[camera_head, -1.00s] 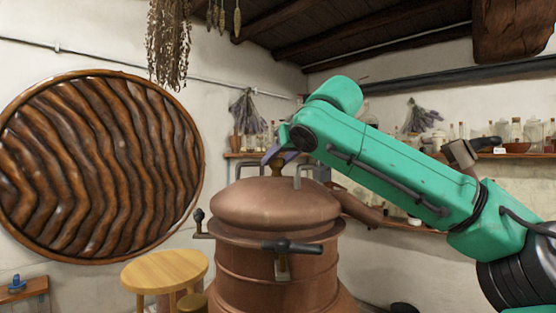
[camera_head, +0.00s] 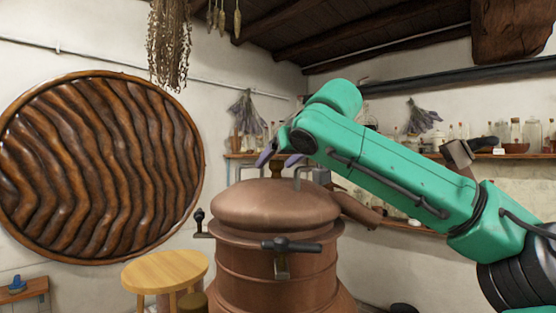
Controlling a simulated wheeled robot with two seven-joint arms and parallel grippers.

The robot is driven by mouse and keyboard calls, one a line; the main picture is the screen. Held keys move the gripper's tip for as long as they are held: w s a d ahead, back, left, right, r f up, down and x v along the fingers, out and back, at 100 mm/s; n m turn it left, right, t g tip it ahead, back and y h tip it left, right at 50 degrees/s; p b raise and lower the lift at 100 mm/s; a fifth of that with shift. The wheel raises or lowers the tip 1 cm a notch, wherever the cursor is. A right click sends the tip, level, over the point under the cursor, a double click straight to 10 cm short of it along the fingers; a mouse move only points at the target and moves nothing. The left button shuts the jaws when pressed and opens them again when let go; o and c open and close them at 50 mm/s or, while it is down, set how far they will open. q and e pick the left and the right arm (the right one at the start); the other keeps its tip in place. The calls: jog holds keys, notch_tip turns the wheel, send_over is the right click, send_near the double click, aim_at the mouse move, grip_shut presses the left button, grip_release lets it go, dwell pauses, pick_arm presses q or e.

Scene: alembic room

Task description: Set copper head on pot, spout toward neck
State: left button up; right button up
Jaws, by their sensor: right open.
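The domed copper head (camera_head: 272,205) rests on the copper pot (camera_head: 262,270) in the middle of the head view. A copper pipe, the spout or the neck (camera_head: 358,211), slopes down to the right from the dome; any joint there is hard to make out. The head has a small brass knob (camera_head: 278,170) on top and a grey loop handle on each side. My right gripper (camera_head: 279,160) is open above the knob, with its fingers apart on either side of the knob's top. My left gripper is not in view.
Clamps with dark handles (camera_head: 292,246) sit at the pot's rim, at the front and left. A round wooden stool (camera_head: 165,268) stands to the left. Shelves with bottles (camera_head: 514,133) line the back wall. My right arm crosses the right side.

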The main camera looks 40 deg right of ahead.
jog(key=shift+s+r, duration=0.1)
jog(key=shift+s, duration=0.1)
jog(key=b+v, duration=0.3)
jog(key=v, duration=1.1)
jog(key=shift+r, duration=0.2)
jog(key=shift+a, duration=0.15)
